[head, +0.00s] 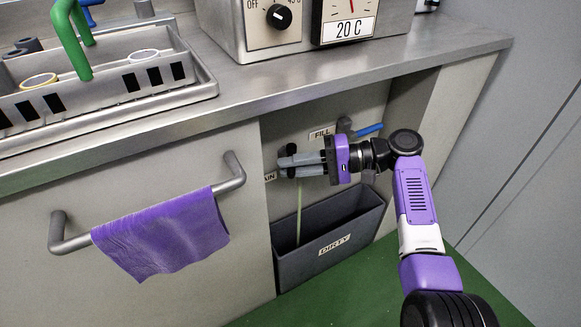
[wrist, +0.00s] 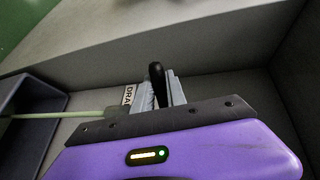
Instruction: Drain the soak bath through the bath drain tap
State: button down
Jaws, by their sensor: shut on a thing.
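My gripper (head: 290,162) reaches into the recess under the counter. Its fingers are shut on the black handle of the drain tap (wrist: 156,73), beside a partly hidden label (wrist: 128,95) reading "DRA". The gripper hides most of the tap in the head view. A thin pale green line (head: 299,212) runs from the tap down into the grey bin marked DIRTY (head: 334,245); I cannot tell if it is liquid or a tube. Which vessel is the soak bath is not labelled, and no liquid level shows.
A metal box (head: 228,28) with an OFF dial and a 20 C gauge stands on the counter (head: 300,82). A FILL label (head: 322,133) and blue pipe (head: 368,130) are above my gripper. A purple cloth (head: 162,235) hangs on the rail at left. Green floor lies below.

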jog(key=c, duration=1.3)
grip_release()
jog(key=shift+c, duration=0.2)
jog(key=shift+f, duration=0.1)
jog(key=shift+a+m+t+p, duration=0.15)
jog(key=shift+m+t+p, duration=0.15)
jog(key=shift+t, duration=0.1)
